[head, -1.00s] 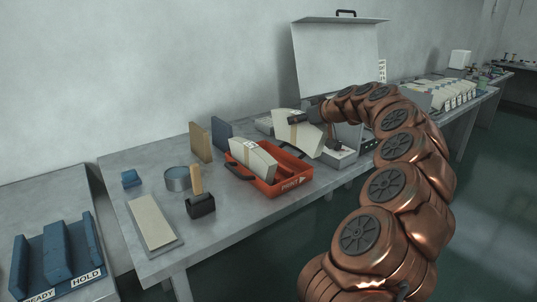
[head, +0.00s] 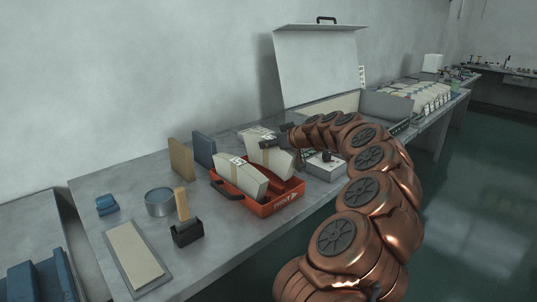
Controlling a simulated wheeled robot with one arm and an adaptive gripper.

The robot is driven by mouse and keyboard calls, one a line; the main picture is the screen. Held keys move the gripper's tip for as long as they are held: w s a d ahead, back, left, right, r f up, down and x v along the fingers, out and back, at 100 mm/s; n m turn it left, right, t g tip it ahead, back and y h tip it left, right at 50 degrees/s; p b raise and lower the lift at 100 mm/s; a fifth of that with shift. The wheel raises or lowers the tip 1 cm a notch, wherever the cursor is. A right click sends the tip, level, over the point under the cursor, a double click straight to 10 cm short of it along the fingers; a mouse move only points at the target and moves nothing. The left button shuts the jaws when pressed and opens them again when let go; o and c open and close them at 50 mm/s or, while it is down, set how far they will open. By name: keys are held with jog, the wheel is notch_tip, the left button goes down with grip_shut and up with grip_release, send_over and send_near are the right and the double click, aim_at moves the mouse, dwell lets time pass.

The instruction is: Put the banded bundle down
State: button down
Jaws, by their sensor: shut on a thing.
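A cream bundle (head: 277,163) with a tan band and a small printed label is held by my gripper (head: 284,139), which is shut on its upper part. The bundle is tilted and its lower end is at the right part of the red tray (head: 262,210). I cannot tell whether it touches the tray floor. The tray front carries a white printed word. My gripper's fingertips are small and partly hidden by the bundle.
A tan board (head: 181,158) and a blue board (head: 204,151) stand behind the tray. A round tin (head: 159,204), a wooden-handled black stamp (head: 187,232) and a pale pad (head: 135,253) are left. A grey box (head: 325,169) is right, near an open-lidded case (head: 320,68).

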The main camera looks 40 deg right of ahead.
aim_at(294, 154)
jog(key=shift+f, duration=1.8)
jog(key=shift+a+f+b, duration=0.1)
jog(key=shift+f+b, duration=0.1)
jog(key=shift+b, duration=0.1)
jog(key=c, duration=0.7)
grip_release()
jog(key=shift+r, duration=0.2)
jog(key=shift+s+r+p, duration=0.1)
jog(key=shift+s+p, duration=0.05)
jog(key=shift+p, duration=0.15)
jog(key=v, duration=1.1)
jog(key=shift+s+r+b, duration=0.1)
jog(key=shift+s+b, duration=0.2)
